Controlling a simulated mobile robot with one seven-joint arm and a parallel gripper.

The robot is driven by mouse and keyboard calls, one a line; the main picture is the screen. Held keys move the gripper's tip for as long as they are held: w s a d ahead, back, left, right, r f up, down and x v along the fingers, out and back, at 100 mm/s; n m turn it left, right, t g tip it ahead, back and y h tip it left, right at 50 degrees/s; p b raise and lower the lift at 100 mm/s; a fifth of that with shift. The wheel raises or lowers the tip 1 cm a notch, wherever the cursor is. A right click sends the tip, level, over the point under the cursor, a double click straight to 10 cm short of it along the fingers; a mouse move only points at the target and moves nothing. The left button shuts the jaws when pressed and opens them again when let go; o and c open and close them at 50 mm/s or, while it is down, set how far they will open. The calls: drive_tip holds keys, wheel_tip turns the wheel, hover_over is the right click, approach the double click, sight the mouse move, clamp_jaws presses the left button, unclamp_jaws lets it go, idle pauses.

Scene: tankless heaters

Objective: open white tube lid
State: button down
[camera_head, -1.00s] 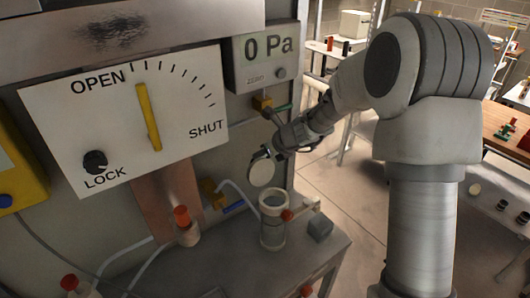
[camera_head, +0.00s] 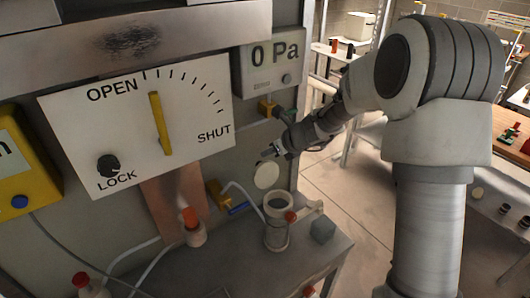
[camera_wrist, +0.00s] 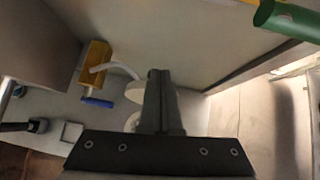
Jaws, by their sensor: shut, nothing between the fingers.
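The white tube (camera_head: 277,232) stands upright on the grey bench, with its mouth uncovered. Its round white lid (camera_head: 266,175) is swung up and stands on edge above the back left of the mouth. My gripper (camera_head: 267,153) is shut and empty, just above the lid's top edge; a small gap seems to lie between them. In the wrist view the shut fingers (camera_wrist: 160,76) point ahead, with the pale lid (camera_wrist: 134,92) just left of them. Part of the tube (camera_wrist: 131,122) shows below and is mostly hidden by the fingers and the gripper body.
A yellow valve with a blue handle (camera_head: 238,208) and white hose is left of the tube. A red-capped bottle (camera_head: 193,228) stands farther left. A grey block (camera_head: 323,230) sits right of the tube. The pressure panel (camera_head: 268,62) is behind my gripper.

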wheel_tip(320, 180, up, 11)
drive_tip(key=s+d+p, duration=0.2)
drive_tip(key=d, duration=0.1)
drive_tip(key=s+r+n+b, duration=0.1)
drive_tip(key=s+r+n, duration=0.3)
drive_tip(key=s+n, duration=0.4)
drive_tip(key=s+d+f+n+h+b, duration=0.1)
drive_tip(key=s+d+n+h, duration=0.2)
drive_tip(key=s+n, duration=0.7)
drive_tip(key=s+d+f+n+g+h+b, duration=0.1)
drive_tip(key=s+d+n, duration=0.5)
drive_tip(key=s, duration=1)
drive_tip(key=n+h+b, duration=0.1)
drive_tip(key=n+h, duration=0.1)
drive_tip(key=n, duration=0.1)
drive_tip(key=shift+d+f+n+b, duration=0.2)
drive_tip(key=shift+n+b, duration=0.1)
drive_tip(key=shift+n, duration=0.1)
drive_tip(key=shift+s+d, duration=0.1)
